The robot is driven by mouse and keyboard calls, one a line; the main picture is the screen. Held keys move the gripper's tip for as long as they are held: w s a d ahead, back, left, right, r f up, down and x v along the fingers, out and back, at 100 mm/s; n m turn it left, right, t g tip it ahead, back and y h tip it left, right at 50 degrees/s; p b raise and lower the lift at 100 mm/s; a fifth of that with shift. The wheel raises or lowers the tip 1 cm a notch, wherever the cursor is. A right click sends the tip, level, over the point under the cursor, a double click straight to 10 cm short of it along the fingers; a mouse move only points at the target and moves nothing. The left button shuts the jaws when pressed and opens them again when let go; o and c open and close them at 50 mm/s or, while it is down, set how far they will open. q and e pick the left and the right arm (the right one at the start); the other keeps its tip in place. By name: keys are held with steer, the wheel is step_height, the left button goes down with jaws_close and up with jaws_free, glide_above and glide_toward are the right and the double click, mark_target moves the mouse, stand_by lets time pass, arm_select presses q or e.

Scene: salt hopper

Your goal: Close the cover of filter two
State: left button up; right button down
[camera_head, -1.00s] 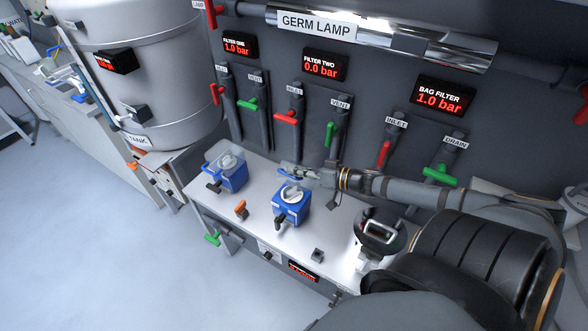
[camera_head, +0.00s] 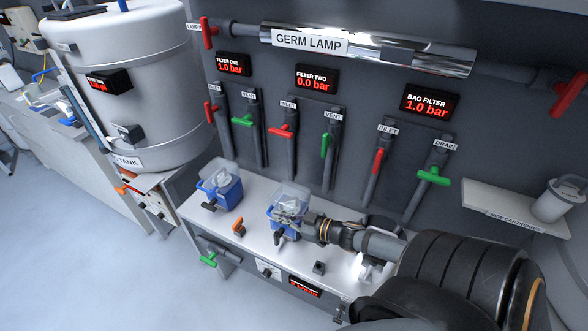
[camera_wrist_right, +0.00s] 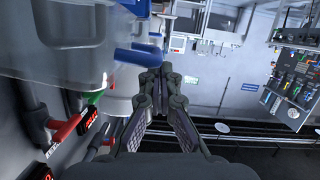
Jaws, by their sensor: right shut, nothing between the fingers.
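Filter two is a blue housing (camera_head: 272,222) on the white bench, with a clear cover (camera_head: 292,190) over its top. The cover looks lowered, but I cannot tell whether it is fully seated. My right gripper (camera_head: 289,211) is shut and empty, at the right and front of the cover, hiding part of it. In the right wrist view the shut fingertips (camera_wrist_right: 152,74) are close to a blue handle (camera_wrist_right: 140,56), with the clear cover (camera_wrist_right: 65,85) filling the left side. I cannot tell if they touch. My left gripper is not in view.
Filter one (camera_head: 228,196) with its clear cover stands to the left. An orange handle (camera_head: 238,229) lies between and in front. Red and green valve handles line the wall behind; the filter two display (camera_head: 316,79) reads 0.0 bar.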

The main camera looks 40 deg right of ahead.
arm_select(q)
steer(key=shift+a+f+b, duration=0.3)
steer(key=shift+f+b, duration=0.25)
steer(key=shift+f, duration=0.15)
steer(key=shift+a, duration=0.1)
